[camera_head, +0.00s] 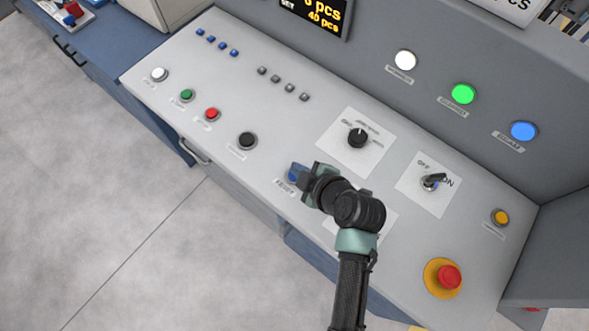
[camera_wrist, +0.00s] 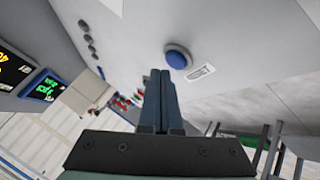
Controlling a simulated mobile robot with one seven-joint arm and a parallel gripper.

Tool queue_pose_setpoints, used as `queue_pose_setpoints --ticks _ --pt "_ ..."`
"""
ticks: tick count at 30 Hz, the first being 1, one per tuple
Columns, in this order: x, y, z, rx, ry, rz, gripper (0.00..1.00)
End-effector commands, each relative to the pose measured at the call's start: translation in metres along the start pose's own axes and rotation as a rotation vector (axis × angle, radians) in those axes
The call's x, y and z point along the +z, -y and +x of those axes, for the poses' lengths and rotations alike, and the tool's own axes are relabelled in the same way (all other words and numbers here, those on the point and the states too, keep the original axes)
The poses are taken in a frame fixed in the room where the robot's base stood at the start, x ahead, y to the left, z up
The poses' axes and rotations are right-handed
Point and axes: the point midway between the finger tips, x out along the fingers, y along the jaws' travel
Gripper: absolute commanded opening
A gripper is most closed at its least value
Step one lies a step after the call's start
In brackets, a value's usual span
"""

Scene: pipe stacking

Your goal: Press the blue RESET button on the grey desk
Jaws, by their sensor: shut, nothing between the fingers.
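The blue RESET button (camera_head: 294,173) sits on the sloped grey desk (camera_head: 270,125), with a "RESET" label beside it. In the head view my gripper (camera_head: 304,175) partly covers the button from the right.
Black (camera_head: 247,140), red (camera_head: 212,114), green (camera_head: 187,95) and white (camera_head: 159,74) buttons line the desk's front edge. Two rotary switches, a black knob (camera_head: 358,138) and a lever switch (camera_head: 433,181), stand behind. A red emergency stop (camera_head: 448,277) is at the right.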

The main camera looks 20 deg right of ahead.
Motion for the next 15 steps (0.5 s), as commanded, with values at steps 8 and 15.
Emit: queue_pose_setpoints --ticks 8,15 --pt "0.0 0.0 0.0 0.0 0.0 0.0 0.0" --pt "-0.009 -0.009 -0.012 0.001 0.0 0.0 0.0"
